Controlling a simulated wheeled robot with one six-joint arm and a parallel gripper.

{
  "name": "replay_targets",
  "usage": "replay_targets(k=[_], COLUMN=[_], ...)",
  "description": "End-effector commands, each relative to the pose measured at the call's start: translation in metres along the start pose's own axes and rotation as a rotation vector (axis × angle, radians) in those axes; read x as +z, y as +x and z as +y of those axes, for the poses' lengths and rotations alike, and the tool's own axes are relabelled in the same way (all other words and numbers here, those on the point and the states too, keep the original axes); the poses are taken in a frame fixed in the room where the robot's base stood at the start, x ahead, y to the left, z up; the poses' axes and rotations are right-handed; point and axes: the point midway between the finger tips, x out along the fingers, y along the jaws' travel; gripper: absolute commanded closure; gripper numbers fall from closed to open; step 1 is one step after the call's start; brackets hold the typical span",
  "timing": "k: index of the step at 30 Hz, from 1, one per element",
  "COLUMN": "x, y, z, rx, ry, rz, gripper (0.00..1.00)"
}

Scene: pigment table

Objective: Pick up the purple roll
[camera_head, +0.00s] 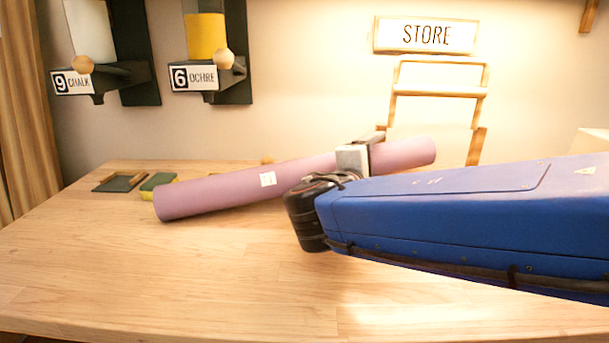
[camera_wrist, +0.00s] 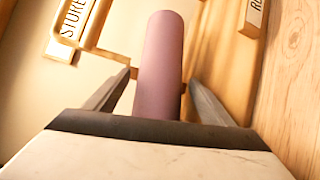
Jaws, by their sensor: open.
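The purple roll (camera_head: 215,192) lies slantwise across the back of the wooden table in the head view, its left end nearer me and a small white label on its side. My gripper (camera_head: 354,158) is at the right half of the roll, partly hidden by my blue arm. In the wrist view the roll (camera_wrist: 160,60) runs between the two spread fingers of my gripper (camera_wrist: 160,84). The fingers are open, one on each side, with a visible gap. Whether the roll's right end rests on the table cannot be told.
On the table (camera_head: 200,275), a green and yellow block (camera_head: 158,184) and a dark flat tray (camera_head: 120,182) lie beyond the roll's left end. A wooden rack (camera_head: 437,92) stands below the STORE sign (camera_head: 426,35). Chalk (camera_head: 90,30) and ochre (camera_head: 206,37) dispensers hang on the wall. The table front is clear.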

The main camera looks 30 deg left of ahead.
Motion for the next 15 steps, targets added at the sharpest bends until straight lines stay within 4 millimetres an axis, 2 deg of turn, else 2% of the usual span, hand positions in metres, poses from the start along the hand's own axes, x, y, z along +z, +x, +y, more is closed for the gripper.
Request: replay_targets(k=[5, 12, 14, 15], x=[-0.0001, -0.0001, 0.0001, 0.0001], y=[-0.0001, -0.0002, -0.0003, -0.0003], z=[0.0002, 0.0002, 0.001, 0.0009], rx=[0.0, 0.0, 0.001, 0.001], ry=[0.0, 0.0, 0.002, 0.002], rz=[0.001, 0.001, 0.0, 0.0], gripper=[0.24, 0.81, 0.92, 0.92])
